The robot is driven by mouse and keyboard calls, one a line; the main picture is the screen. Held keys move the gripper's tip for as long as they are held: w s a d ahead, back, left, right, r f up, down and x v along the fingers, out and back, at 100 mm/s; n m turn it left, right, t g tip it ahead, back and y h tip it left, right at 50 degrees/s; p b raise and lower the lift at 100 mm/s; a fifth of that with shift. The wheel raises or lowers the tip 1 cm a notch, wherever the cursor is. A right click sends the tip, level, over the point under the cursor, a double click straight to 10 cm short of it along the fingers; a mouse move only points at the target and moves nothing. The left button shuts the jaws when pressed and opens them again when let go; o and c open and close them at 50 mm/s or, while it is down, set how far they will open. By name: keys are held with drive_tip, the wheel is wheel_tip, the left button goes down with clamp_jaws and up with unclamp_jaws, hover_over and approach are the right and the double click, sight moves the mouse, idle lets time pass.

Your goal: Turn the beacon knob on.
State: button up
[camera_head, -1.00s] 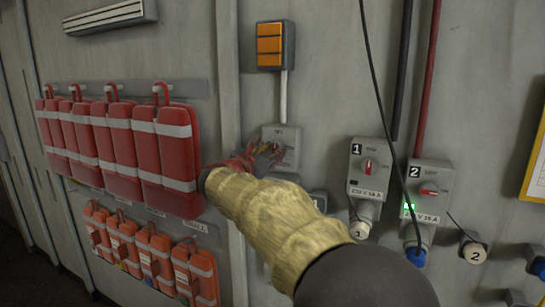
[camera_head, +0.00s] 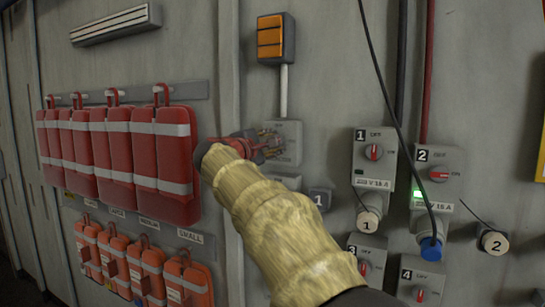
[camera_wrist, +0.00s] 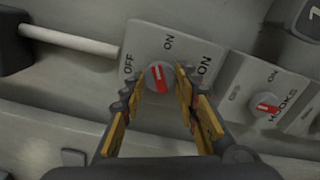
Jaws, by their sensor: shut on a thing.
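The beacon box (camera_head: 287,133) is a grey box on the wall, joined by a white pipe to an orange lamp (camera_head: 270,38) above it. In the wrist view its grey knob (camera_wrist: 158,78) has a red and white stripe, with OFF to its upper left and ON above it. The stripe runs steeply; which label it points to is hard to tell. My gripper (camera_wrist: 160,82) has one finger on each side of the knob and is shut on it. In the head view my gripper (camera_head: 268,145) covers the left part of the box. The orange lamp shows no clear glow.
A HOOKS box with another knob (camera_wrist: 267,108) sits close to the right in the wrist view. Red packs (camera_head: 118,150) hang on the left. Numbered switch boxes (camera_head: 374,155) and a loose dark cable (camera_head: 380,80) are on the right.

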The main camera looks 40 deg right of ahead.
drive_tip(key=shift+f+m+b, duration=0.1)
drive_tip(key=shift+m+b, duration=2.5)
drive_tip(key=shift+m, duration=0.3)
drive_tip(key=o, duration=1.1)
drive_tip(key=shift+o, duration=0.2)
drive_tip(key=shift+a, duration=0.1)
drive_tip(key=v, duration=1.1)
drive_tip(key=shift+s+a, duration=0.2)
drive_tip(key=shift+a, duration=0.15)
